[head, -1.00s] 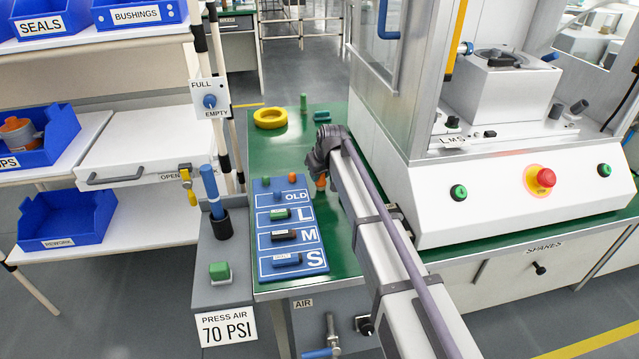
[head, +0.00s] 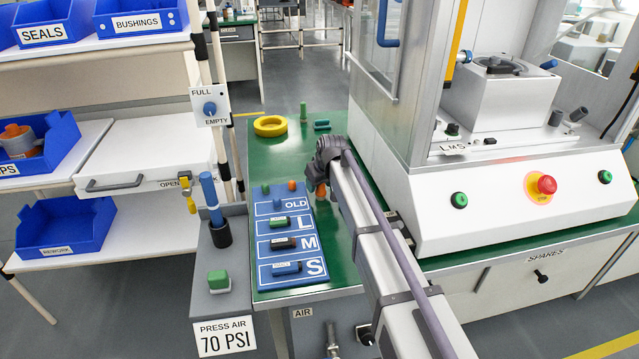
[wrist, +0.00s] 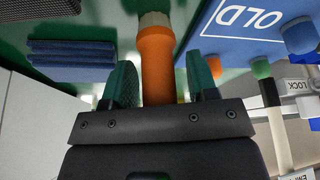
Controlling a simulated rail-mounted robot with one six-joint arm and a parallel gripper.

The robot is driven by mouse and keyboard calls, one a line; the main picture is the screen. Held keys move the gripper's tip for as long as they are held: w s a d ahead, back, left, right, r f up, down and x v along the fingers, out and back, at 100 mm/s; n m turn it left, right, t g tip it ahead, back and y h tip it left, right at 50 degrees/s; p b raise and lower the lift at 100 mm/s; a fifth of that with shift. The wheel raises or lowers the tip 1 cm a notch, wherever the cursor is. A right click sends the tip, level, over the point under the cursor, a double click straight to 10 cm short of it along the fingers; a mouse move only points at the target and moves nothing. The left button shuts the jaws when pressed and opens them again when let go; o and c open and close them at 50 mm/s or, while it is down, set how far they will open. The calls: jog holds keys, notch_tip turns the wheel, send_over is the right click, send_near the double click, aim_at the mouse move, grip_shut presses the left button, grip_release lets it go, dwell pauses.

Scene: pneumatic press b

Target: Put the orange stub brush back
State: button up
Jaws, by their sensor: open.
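The orange stub brush (head: 320,190) shows as a small orange piece just under my gripper (head: 326,163), on the green bench beside the blue board. In the wrist view, its orange handle (wrist: 157,62) lies between the two green-padded fingers of my gripper (wrist: 161,80). A pale band (wrist: 153,19) is at its far end, near the green surface. The fingers stand open, one on each side, with a visible gap on both sides. The near end of the handle is hidden behind the gripper body.
The blue board (head: 290,240) marked OLD, L, M and S lies beside my gripper, with small plugs on it. A stack of blue pads (wrist: 72,58) is on the other side. The press housing (head: 520,190) stands to the right. A yellow ring (head: 270,126) lies farther back.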

jog(key=shift+r, duration=0.15)
jog(key=shift+r+p, duration=0.25)
jog(key=shift+p, duration=0.15)
jog(key=p+v, duration=1)
jog(key=shift+r, duration=0.3)
jog(key=shift+s+d, duration=0.1)
jog(key=s+d+r+m+g+p, duration=0.1)
jog(key=s+d+r+m+p, duration=0.1)
jog(key=s+d, duration=0.5)
jog(key=s+d+r+m+g+h+p, duration=0.1)
jog(key=s+d, duration=0.6)
jog(key=s, duration=0.7)
jog(key=s+d+r+m+g+h+p, duration=0.1)
jog(key=s+d+r+m+p, duration=0.2)
jog(key=s+d, duration=0.4)
jog(key=s+p, duration=0.1)
jog(key=s, duration=0.2)
jog(key=shift+s+r+m+g+p, duration=0.25)
jog(key=shift+m+g+p, duration=0.05)
jog(key=shift+p, duration=0.05)
